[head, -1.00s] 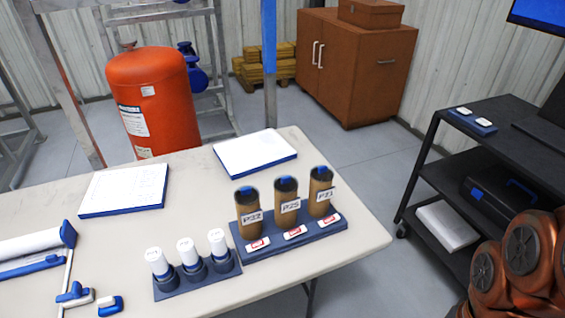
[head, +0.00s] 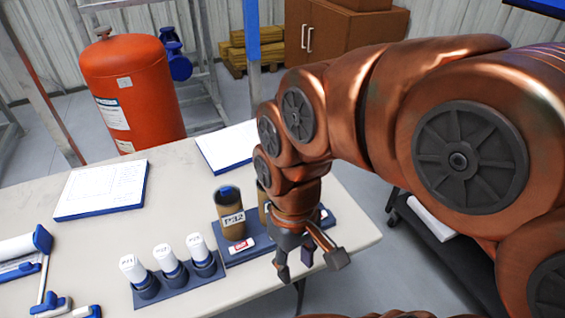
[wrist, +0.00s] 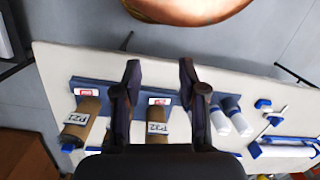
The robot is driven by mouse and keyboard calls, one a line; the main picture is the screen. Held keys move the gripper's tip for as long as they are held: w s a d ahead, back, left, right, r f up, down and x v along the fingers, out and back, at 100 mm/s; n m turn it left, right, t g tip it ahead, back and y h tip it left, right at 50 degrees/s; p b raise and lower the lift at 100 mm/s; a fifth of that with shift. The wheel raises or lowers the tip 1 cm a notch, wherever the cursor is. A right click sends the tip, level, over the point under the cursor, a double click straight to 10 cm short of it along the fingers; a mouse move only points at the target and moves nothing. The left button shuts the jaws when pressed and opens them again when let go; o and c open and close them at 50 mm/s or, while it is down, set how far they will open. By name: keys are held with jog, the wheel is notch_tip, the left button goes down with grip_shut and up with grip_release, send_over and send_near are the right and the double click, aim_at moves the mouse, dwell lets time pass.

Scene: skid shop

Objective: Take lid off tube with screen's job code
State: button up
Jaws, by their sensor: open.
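A brown tube labelled P32 (head: 231,212) stands in a dark blue rack (head: 237,254); its top is dark with a blue patch. A second brown tube (head: 264,205) beside it is mostly hidden behind my arm, and the third is hidden in the head view. The wrist view shows the P32 tube (wrist: 155,122) and a tube labelled P21 (wrist: 80,124); the one between is largely behind a finger. My gripper (head: 311,264) is open and empty, in front of the rack in the head view. The screen (head: 540,6) shows only a blue edge; no code is readable.
Several white tubes, including one (head: 131,268), stand in a smaller rack (head: 176,286) left of the brown ones. Two white blue-edged boards (head: 100,188) lie farther back on the table (head: 190,165). A red tank (head: 134,90) stands behind it.

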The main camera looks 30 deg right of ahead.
jog(key=w+d+r+n+y+b, duration=0.1)
jog(key=w+d+r+n, duration=0.1)
jog(key=w+n, duration=0.35)
jog(key=w+d+r+n+t+y+b, duration=0.1)
jog(key=w+d+r+n, duration=0.1)
jog(key=w, duration=0.7)
jog(key=w+d+r+n+y, duration=0.1)
jog(key=w+d+r+n, duration=0.1)
jog(key=w+n, duration=0.35)
jog(key=shift+w+d+f+n+t+y+b, duration=0.35)
jog(key=shift+w+d+f, duration=0.95)
jog(key=shift+d, duration=1.65)
jog(key=shift+w+d+f+n+t+y+b, duration=0.15)
jog(key=shift+w+d+f+n, duration=0.3)
jog(key=shift+w+d+f, duration=1.7)
jog(key=shift+w+d+f+n+t+y+b, duration=0.1)
jog(key=shift+w+d+f+n+y+b, duration=0.4)
jog(key=shift+d, duration=3.25)
jog(key=shift+h, duration=0.3)
jog(key=shift+s+d+p+x, duration=0.1)
jog(key=shift+p+x, duration=0.45)
jog(key=shift+x, duration=0.85)
jog(key=shift+s+d+p+x, duration=0.15)
jog(key=shift+p+x, duration=0.4)
jog(key=shift+x, duration=0.9)
grip_shut()
